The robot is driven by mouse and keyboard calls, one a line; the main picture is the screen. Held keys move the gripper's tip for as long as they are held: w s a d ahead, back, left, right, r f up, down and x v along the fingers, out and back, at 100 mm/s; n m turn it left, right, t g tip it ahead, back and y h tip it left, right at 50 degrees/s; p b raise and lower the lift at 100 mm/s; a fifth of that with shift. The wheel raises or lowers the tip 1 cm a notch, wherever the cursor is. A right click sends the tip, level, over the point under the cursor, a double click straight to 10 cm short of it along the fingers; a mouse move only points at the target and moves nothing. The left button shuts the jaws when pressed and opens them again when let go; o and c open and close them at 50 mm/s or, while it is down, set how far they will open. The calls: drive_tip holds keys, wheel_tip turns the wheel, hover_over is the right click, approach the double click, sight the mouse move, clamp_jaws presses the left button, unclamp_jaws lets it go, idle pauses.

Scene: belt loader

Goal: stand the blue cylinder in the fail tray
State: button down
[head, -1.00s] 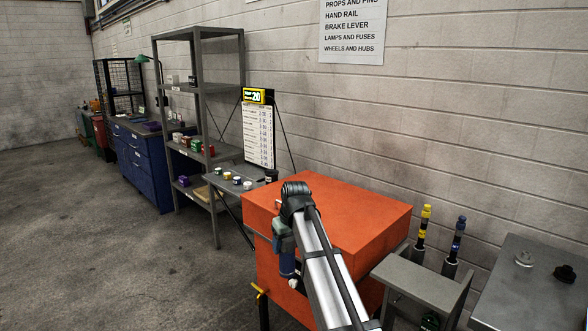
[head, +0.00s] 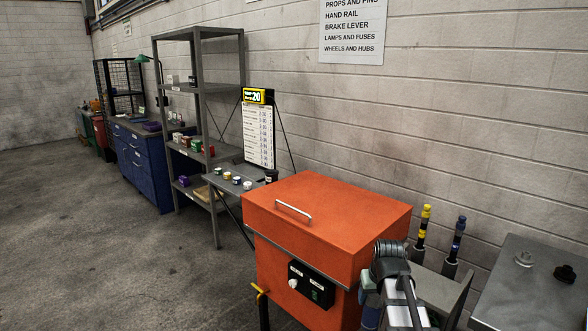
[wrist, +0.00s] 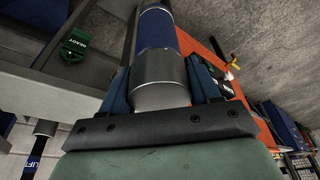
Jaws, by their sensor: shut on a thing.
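My gripper (wrist: 160,92) is shut on a cylinder with a dark blue band (wrist: 155,30) and grey metal-looking ends; I take this as the blue cylinder. In the wrist view it sits between the two blue fingers and runs up out of the top of the picture, so its far end is hidden. In the head view my arm is at the bottom right, in front of the orange box's right side, and the fingertips cannot be made out. I cannot identify the fail tray in either view.
The orange box (head: 325,225) with a lid handle fills the middle of the head view. A grey table (head: 535,285) bears small parts at right. Yellow-and-black (head: 423,225) and blue-and-black (head: 457,240) posts stand near the wall.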

drive_tip(key=shift+s+d+f, duration=0.1)
drive_tip(key=shift+s+d, duration=0.45)
drive_tip(key=shift+s, duration=0.15)
drive_tip(key=w+d+r+m, duration=0.2)
drive_tip(key=w+d+r, duration=0.2)
drive_tip(key=d+r, duration=0.65)
drive_tip(key=s+d+r+m+h, duration=0.1)
drive_tip(key=s+d+r+m, duration=0.2)
drive_tip(key=d, duration=0.9)
drive_tip(key=s+d+r+m+h, duration=0.1)
drive_tip(key=s+d+r, duration=0.3)
drive_tip(key=d, duration=0.8)
drive_tip(key=s+d+r+m+g, duration=0.1)
drive_tip(key=s+d+r+m, duration=0.2)
drive_tip(key=s+d, duration=0.9)
drive_tip(key=s+d+r+m, duration=0.2)
drive_tip(key=s+d+r, duration=0.1)
drive_tip(key=s+d, duration=0.85)
wheel_tip(320, 180, down, 10)
drive_tip(key=shift+d+r+h, duration=0.25)
drive_tip(key=shift+d+h, duration=0.05)
drive_tip(key=shift+d, duration=0.15)
